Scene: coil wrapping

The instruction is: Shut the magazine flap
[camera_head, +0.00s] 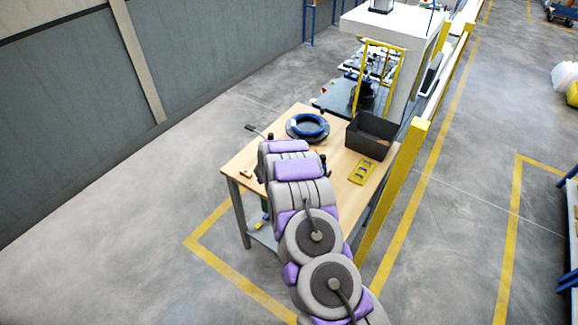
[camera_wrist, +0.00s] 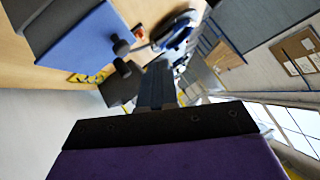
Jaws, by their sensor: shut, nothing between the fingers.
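A blue-faced box with a grey side (camera_wrist: 85,40) is close by at the upper left of the wrist view. Two black knobs (camera_wrist: 122,67) stick out beside its blue face. It may be the magazine, but I cannot tell which part is the flap or how far it stands open. My gripper (camera_wrist: 158,82) is shut and empty, with its dark fingers together to the right of the knobs and apart from them in the picture. In the head view my arm hides the gripper and the middle of the table.
The wooden table (camera_head: 237,163) carries a blue-and-black coil (camera_head: 308,127), a dark open bin (camera_head: 371,136) and a yellow plate (camera_head: 362,172). A white machine with a yellow frame (camera_head: 397,65) stands behind. A yellow rail (camera_head: 395,190) runs along the right; open floor lies left.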

